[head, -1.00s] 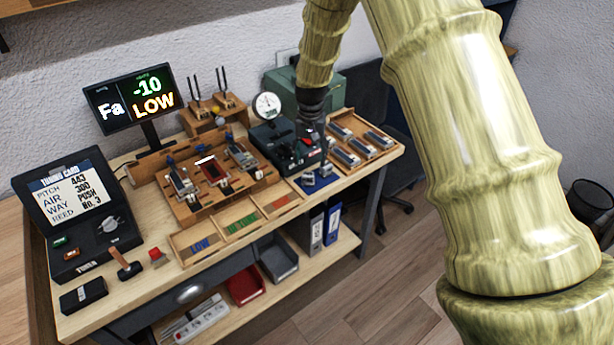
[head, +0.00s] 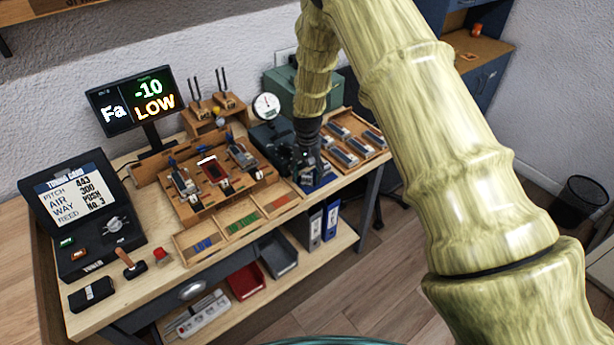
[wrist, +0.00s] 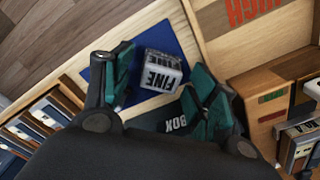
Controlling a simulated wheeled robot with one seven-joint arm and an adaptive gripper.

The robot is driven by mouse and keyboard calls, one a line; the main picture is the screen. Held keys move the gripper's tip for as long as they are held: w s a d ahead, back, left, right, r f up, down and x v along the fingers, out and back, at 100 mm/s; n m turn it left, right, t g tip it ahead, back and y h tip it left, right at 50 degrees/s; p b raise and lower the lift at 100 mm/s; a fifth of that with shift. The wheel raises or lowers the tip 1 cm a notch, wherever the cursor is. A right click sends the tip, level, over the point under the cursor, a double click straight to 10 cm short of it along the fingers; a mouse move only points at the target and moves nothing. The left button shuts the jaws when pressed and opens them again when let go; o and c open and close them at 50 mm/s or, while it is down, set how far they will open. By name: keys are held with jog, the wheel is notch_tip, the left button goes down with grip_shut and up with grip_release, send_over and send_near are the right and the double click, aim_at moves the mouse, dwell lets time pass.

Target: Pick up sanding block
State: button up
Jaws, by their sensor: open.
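The sanding block, a small pale grey block with "FINE" on it (wrist: 163,70), lies on a dark blue mat (wrist: 178,36) in the wrist view. My gripper (wrist: 163,84) is open, with one teal-padded finger to the left of the block and the other to its right. Gaps show between the block and both fingers, and I cannot tell how far above the mat the fingertips are. In the head view my gripper (head: 309,168) is low over the mat at the right part of the bench and hides most of the block.
A dark box lettered "BOX" (wrist: 176,125) is close below the right finger. A wooden rack of reed-like parts (head: 350,143) stands to the right of my gripper. Wooden label trays (head: 242,217) and a work fixture (head: 200,195) are to the left.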

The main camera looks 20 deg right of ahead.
jog(key=shift+f, duration=0.35)
jog(key=c, duration=1.2)
jog(key=shift+r, duration=0.1)
jog(key=shift+r+b, duration=0.7)
jog(key=shift+r, duration=0.05)
jog(key=shift+r+b, duration=0.5)
jog(key=shift+r, duration=0.4)
jog(key=s+a+b, duration=0.1)
jog(key=s, duration=0.4)
jog(key=s+a+r+b, duration=0.1)
jog(key=s+b, duration=0.1)
jog(key=s, duration=0.3)
jog(key=s+a+b, duration=0.1)
jog(key=s+b, duration=0.1)
jog(key=s, duration=0.3)
jog(key=shift+s+a+r, duration=0.25)
jog(key=shift+a+r, duration=0.05)
jog(key=shift+a, duration=0.05)
